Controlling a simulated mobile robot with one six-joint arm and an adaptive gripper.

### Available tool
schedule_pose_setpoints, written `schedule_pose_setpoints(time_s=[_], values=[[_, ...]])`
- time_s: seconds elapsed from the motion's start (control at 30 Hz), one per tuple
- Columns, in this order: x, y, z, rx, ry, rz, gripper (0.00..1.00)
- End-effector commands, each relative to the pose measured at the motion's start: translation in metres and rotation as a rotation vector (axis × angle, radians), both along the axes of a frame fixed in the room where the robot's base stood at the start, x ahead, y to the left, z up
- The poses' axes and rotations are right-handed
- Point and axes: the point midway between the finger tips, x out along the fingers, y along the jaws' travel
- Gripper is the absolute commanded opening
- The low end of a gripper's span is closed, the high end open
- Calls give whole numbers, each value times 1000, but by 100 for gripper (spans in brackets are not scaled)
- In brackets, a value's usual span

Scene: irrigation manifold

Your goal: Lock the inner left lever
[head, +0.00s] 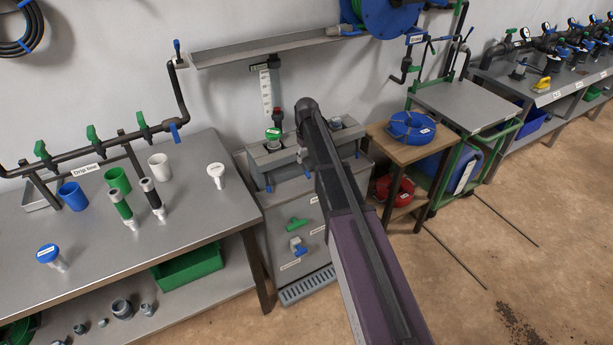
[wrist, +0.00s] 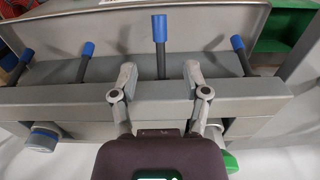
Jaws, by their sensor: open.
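A grey bench unit (head: 281,160) stands in the middle of the head view, with blue-tipped levers along its front edge. The wrist view looks at it from the opposite side, so left and right are swapped. It shows several levers; the second from right (wrist: 160,47), seemingly the inner left one, points up in the picture. It also shows in the head view (head: 307,173). My gripper (wrist: 159,75) is open, its fingers either side of this lever's shaft, apart from it. The outer left lever (wrist: 241,52) leans. In the head view my arm hides the gripper.
The workbench (head: 120,250) with cups and fittings is at left. A wooden stand (head: 385,143) with hose coils is close at right.

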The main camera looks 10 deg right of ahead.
Motion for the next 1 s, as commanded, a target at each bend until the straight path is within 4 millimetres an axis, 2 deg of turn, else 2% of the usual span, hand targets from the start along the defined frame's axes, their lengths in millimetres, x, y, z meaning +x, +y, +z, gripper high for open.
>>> schedule_pose_setpoints(time_s=[0.03,0.6,1.0], values=[[0,0,-8,0,0,0,60],[0,0,-51,0,0,0,60],[0,0,-69,0,0,0,60]])
